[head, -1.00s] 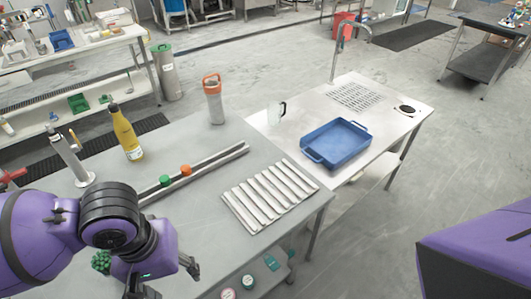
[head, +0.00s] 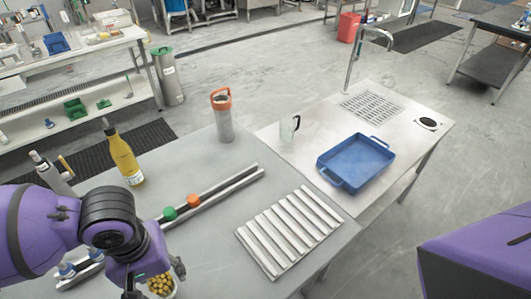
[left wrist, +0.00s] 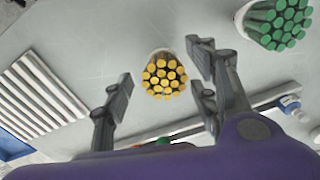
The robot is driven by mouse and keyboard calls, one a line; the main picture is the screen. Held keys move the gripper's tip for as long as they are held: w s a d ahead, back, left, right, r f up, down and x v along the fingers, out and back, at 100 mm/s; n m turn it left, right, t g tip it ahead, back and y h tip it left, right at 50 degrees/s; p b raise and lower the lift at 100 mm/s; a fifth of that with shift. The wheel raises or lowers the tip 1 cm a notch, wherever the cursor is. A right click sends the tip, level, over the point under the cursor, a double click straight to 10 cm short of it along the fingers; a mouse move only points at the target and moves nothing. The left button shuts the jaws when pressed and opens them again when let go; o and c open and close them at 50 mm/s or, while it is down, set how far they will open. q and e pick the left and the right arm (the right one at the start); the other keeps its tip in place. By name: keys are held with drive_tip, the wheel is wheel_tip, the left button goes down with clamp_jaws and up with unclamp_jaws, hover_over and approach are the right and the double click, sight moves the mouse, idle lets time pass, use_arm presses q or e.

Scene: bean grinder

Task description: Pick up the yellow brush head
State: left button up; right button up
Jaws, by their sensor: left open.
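The yellow brush head (left wrist: 165,75), a round white-sided cup with a cluster of yellow tufts, stands on the grey table in the left wrist view. It lies between the two spread fingers of my left gripper (left wrist: 160,70), which is open, with clear space on both sides. In the head view the yellow brush head (head: 161,284) shows at the bottom edge, partly covered by my left gripper (head: 155,277). A similar green brush head (left wrist: 278,22) stands to the upper right in the left wrist view. My right gripper is not in view.
A rail with green (head: 169,213) and orange (head: 193,201) knobs lies behind the gripper. A ribbed white mat (head: 290,232) lies to the right. A yellow bottle (head: 125,158), a steel flask (head: 225,122) and a blue tray (head: 355,162) stand farther off.

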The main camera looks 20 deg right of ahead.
use_arm(q)
wheel_tip(320, 180, down, 2)
drive_tip(key=shift+w+f, duration=0.1)
drive_tip(key=shift+f, duration=0.25)
drive_tip(key=c, duration=1.1)
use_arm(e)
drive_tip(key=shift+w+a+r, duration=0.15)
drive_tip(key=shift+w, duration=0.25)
